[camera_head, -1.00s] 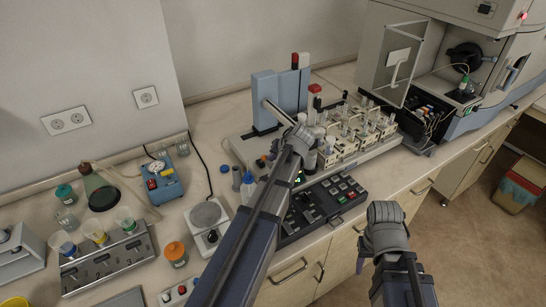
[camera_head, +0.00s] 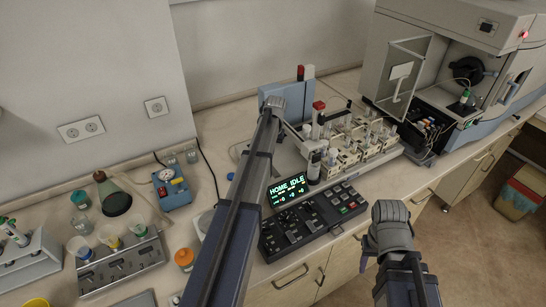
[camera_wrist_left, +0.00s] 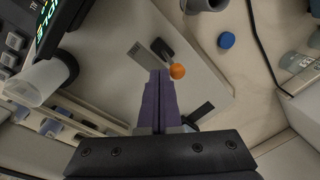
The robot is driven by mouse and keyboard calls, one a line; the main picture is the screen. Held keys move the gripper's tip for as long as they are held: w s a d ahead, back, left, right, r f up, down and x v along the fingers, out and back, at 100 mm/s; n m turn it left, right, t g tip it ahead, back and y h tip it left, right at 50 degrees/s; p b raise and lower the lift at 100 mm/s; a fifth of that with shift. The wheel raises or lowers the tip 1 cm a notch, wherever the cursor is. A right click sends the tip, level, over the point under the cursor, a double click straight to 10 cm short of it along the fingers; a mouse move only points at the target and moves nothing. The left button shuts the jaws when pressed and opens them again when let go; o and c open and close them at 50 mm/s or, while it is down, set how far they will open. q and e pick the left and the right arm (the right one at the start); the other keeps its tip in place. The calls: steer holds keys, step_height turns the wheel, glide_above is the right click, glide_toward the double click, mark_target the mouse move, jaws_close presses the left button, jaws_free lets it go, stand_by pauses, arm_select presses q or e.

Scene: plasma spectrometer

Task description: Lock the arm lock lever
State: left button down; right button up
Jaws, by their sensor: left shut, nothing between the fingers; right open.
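The arm lock lever, a short black lever with an orange ball knob (camera_wrist_left: 177,71), shows in the left wrist view on the pale autosampler base (camera_wrist_left: 205,95). My left gripper (camera_wrist_left: 160,73) is shut and empty, its purple fingers together with their tips just left of the knob; I cannot tell whether they touch it. In the head view my left arm reaches over the autosampler (camera_head: 335,140) and hides the lever and the left fingertips. My right gripper (camera_head: 390,211) is open and empty in front of the bench, near the drawers.
A control panel (camera_head: 312,218) with a lit "HOME IDLE" display (camera_head: 288,187) stands right of my left arm. Sample racks (camera_head: 362,143) fill the autosampler's right side. A blue cap (camera_wrist_left: 226,40) lies on the bench. The spectrometer (camera_head: 455,65) stands at the back right, door open.

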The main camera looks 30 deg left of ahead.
steer(key=shift+r, duration=0.1)
steer(key=shift+r+p, duration=0.7)
steer(key=shift+p, duration=0.1)
step_height(320, 180, up, 9)
steer(key=a+p, duration=0.1)
steer(key=p, duration=0.8)
steer(key=shift+a, duration=0.3)
